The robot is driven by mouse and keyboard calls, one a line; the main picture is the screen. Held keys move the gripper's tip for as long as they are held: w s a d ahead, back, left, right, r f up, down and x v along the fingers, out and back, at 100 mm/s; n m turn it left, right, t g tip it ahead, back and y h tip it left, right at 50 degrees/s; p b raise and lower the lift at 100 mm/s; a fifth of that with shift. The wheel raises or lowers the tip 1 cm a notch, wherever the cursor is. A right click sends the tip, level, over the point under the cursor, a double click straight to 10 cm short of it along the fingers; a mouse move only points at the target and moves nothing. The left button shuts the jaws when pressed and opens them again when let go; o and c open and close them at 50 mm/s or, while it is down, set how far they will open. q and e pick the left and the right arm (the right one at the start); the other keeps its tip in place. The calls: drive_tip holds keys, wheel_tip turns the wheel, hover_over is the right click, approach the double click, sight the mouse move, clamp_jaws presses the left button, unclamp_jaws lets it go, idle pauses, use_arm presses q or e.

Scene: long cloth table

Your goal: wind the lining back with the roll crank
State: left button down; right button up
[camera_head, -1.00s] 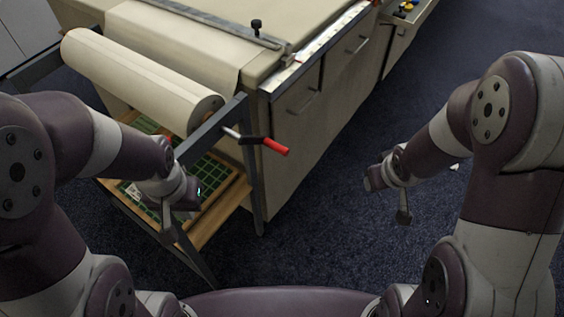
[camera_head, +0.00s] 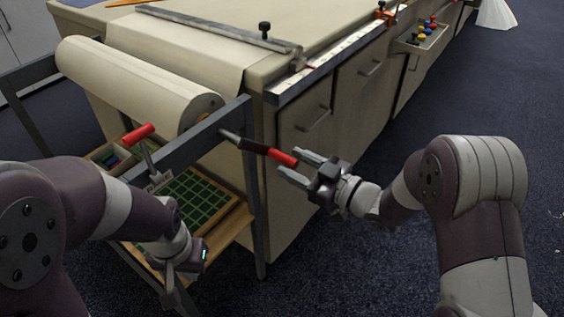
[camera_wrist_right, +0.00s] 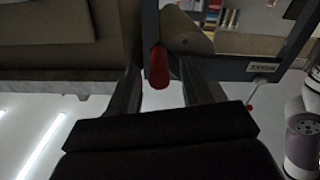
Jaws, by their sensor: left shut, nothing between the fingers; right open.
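The roll (camera_head: 140,85) of cream lining lies across a dark metal frame at the table's near end, with its sheet (camera_head: 205,52) running up onto the table. The roll crank (camera_head: 245,143) sticks out at the roll's right end and has a red grip (camera_head: 283,157). My right gripper (camera_head: 293,164) is open, its two fingers to either side of the grip's outer end. In the right wrist view the red grip (camera_wrist_right: 158,68) shows between the fingers; contact is not clear. My left gripper (camera_head: 168,288) is shut and empty, low beside the frame; its fingertips are hard to see.
A tray with a green grid (camera_head: 195,200) sits on a wooden shelf under the roll. A metal bar (camera_head: 215,28) lies across the sheet. An open drawer (camera_head: 424,38) holds coloured items.

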sight(271, 151)
drive_tip(key=shift+b+x, duration=0.35)
drive_tip(key=shift+x, duration=1.65)
drive_tip(key=shift+c, duration=0.3)
clamp_jaws()
